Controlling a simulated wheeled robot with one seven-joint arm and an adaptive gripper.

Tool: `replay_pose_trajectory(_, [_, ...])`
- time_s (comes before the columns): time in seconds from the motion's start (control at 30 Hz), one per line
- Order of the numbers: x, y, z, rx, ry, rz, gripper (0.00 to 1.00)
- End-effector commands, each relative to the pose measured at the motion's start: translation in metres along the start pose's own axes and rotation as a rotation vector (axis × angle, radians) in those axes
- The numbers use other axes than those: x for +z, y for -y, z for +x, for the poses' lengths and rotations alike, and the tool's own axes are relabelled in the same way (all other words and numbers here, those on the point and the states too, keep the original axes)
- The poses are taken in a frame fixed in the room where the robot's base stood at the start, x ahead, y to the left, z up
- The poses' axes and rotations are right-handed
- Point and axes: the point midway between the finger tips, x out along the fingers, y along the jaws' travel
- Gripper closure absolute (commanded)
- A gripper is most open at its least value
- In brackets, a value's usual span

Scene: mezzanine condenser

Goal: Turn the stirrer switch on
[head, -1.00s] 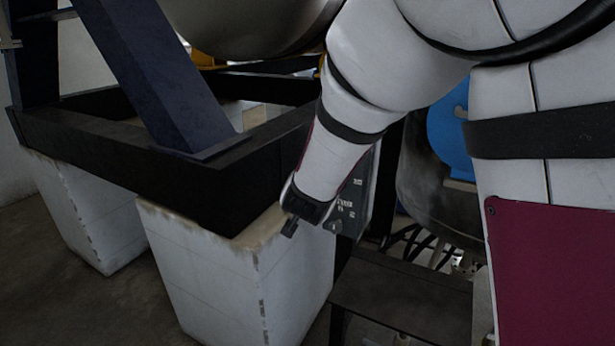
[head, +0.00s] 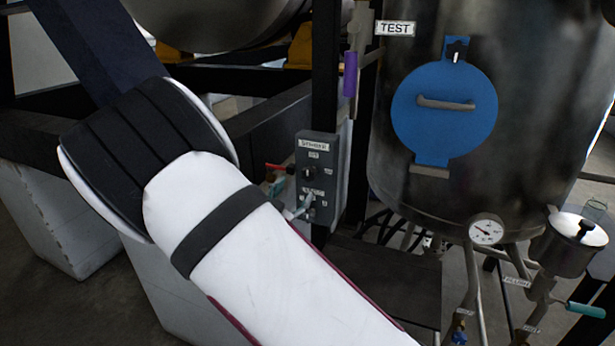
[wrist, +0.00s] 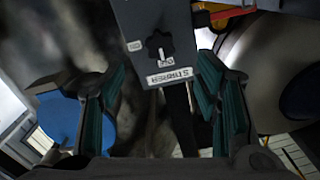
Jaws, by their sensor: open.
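The stirrer switch is a black knob (head: 306,172) on a grey control box (head: 331,165) labelled STIRRER. In the wrist view the box (wrist: 143,16) appears upside down, and the knob (wrist: 159,43) shows a pale pointer line aimed toward the STIRRER label, at the small mark that seems to read OFF. Another small mark sits at the knob's side. My gripper (wrist: 161,72) is open and empty, its teal-padded fingers on either side of the label end of the box, apart from the knob. In the head view my white arm hides most of the gripper.
Right of the box stands a steel vessel (head: 530,60) with a blue round hatch (head: 440,135), a gauge (head: 486,232) and pipes. A purple handle (head: 350,74) is above the box. Dark beams and a white block (head: 166,290) stand to the left. A dark step (head: 385,280) lies below.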

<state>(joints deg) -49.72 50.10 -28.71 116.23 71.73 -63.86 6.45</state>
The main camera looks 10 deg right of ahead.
Motion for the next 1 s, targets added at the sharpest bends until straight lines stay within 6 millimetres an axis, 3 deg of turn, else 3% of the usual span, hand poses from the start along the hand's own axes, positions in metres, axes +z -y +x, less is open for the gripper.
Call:
replay_pose_trajectory(0.3, [0.000, -0.001, 0.063, 0.002, 0.000, 0.001, 0.43])
replay_pose_trajectory(0.5, [0.000, 0.000, 0.089, 0.000, 0.001, 0.001, 0.43])
replay_pose_trajectory(0.97, [0.001, 0.000, 0.100, -0.001, 0.002, 0.000, 0.43])
replay_pose_trajectory(1.0, [0.001, 0.000, 0.100, -0.001, 0.002, 0.000, 0.52])
